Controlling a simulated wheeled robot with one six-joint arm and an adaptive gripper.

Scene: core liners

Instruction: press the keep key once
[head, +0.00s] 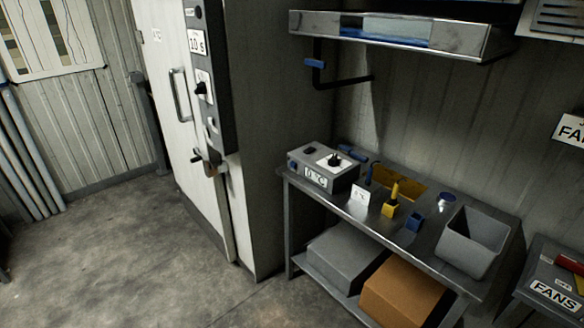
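No key with a readable "keep" label shows in the head view. A grey control box (340,180) sits on the left end of the metal bench. Its front has a "0 °C" display (316,177) and a small blue button (293,168) left of it. Its top has a dark knob (334,160) on a white plate and a small dark part (309,151). A tall pale cabinet (182,110) has a dark panel (208,72) with a "10 s" display (197,43) and a dark knob (201,88). My gripper is not in view.
The bench (430,240) also holds a white card (360,199), a yellow tool (391,207), blue pieces and a grey bin (472,243). Boxes lie on its lower shelf. A metal wall shelf (400,32) overhangs. The concrete floor (130,255) is clear at left.

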